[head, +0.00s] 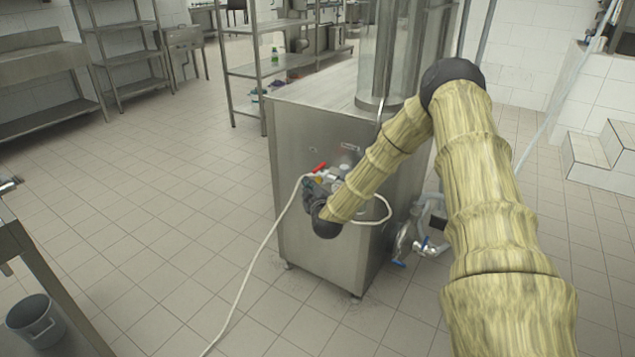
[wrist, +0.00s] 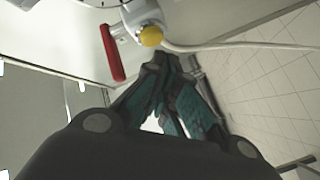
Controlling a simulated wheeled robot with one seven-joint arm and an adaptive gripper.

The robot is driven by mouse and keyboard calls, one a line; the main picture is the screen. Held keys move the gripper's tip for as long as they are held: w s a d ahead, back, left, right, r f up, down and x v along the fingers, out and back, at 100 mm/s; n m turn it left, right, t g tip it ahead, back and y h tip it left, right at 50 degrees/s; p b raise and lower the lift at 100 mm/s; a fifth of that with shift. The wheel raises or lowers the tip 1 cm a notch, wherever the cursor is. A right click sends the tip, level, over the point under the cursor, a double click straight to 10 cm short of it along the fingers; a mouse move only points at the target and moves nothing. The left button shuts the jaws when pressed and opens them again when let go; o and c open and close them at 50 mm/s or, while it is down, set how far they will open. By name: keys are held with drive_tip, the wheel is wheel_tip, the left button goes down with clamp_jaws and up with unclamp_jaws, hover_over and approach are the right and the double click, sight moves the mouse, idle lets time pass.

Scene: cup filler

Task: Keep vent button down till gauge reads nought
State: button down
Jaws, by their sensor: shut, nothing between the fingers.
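The yellow vent button (wrist: 151,36) sits on a pale metal fitting (wrist: 145,16) on the front of the steel cabinet (head: 300,240). My gripper (wrist: 163,60) is shut and empty, its teal fingertips close by the button, just below it in the wrist view. I cannot tell whether they touch it. In the head view my gripper (head: 314,190) is at the cabinet front, small and partly hidden by my wrist. The gauge (wrist: 98,2) shows only as a slice of white dial at the top edge of the wrist view, so its reading is hidden.
A red lever (wrist: 112,52) hangs left of the button; it also shows in the head view (head: 320,167). A white hose (head: 262,248) runs from the fitting to the floor. A blue-handled valve (head: 399,262) is low at the cabinet's right. Tiled floor is open at left.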

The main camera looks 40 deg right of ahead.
drive_tip(key=shift+w+d, duration=0.35)
drive_tip(key=shift+d, duration=0.5)
idle(3.1)
drive_tip(key=shift+a, duration=0.2)
idle(1.3)
drive_tip(key=shift+s+a+p, duration=0.35)
drive_tip(key=shift+a+p, duration=0.05)
drive_tip(key=shift+a, duration=0.3)
drive_tip(key=shift+s+a+p, duration=0.15)
drive_tip(key=shift+s+a, duration=0.15)
drive_tip(key=shift+a, duration=0.45)
drive_tip(key=shift+s+a+p, duration=0.15)
drive_tip(key=shift+s+a, duration=0.2)
drive_tip(key=shift+a, duration=0.45)
drive_tip(key=shift+s+a+p, duration=0.15)
drive_tip(key=shift+s+a, duration=0.15)
drive_tip(key=shift+a, duration=0.45)
